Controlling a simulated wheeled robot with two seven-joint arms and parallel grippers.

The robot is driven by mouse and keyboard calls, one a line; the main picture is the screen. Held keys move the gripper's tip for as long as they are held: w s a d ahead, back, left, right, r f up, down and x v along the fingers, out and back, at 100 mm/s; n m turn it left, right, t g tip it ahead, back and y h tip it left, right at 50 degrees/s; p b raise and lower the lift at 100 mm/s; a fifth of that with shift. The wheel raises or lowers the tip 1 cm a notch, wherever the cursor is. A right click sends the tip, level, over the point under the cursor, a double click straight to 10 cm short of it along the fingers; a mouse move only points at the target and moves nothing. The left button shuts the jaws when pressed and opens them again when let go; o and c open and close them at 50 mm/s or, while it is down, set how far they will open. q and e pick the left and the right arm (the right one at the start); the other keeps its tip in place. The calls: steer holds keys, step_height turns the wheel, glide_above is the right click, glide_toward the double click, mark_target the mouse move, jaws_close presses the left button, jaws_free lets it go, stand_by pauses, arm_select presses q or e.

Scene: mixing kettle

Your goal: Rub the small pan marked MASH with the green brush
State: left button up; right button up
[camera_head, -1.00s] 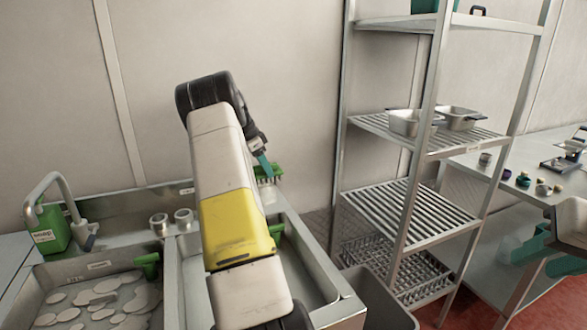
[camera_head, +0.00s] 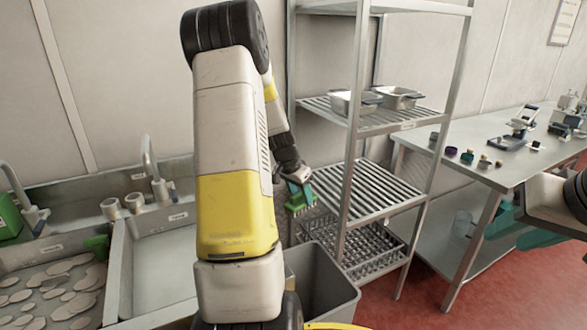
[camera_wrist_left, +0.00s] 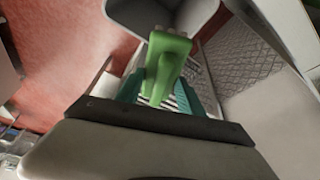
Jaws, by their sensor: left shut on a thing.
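My left gripper (camera_head: 300,192) is shut on the green brush (camera_head: 300,201), in front of the shelf rack's left side and above the grey bin. In the left wrist view the green brush (camera_wrist_left: 165,65) sits between the teal fingers, pointing away from the palm. Two small metal pans stand on the rack's middle shelf, a left one (camera_head: 352,104) and a right one (camera_head: 399,103). No MASH marking can be read on either, so I cannot tell which is meant. My right gripper (camera_head: 515,228) has its teal fingers apart and looks empty, at the right edge.
The metal shelf rack (camera_head: 353,150) has upright posts around the pans. A grey bin (camera_head: 325,290) stands on the floor before it. Sinks (camera_head: 165,245) lie at left, one holding pale discs. A steel table (camera_head: 500,172) with small items is at right.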

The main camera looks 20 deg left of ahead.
arm_select(q)
steer(key=s+d+f+n, duration=0.1)
steer(key=s+d+f, duration=0.1)
steer(key=d, duration=0.6)
steer(key=s+d+f+n+y, duration=0.1)
steer(key=s+d+f+n, duration=0.1)
steer(key=s+d, duration=0.3)
steer(key=d+f, duration=0.1)
steer(key=d, duration=0.2)
steer(key=shift+s+d+f+n+t, duration=0.3)
steer(key=shift+s+a, duration=0.15)
steer(key=shift+s, duration=0.05)
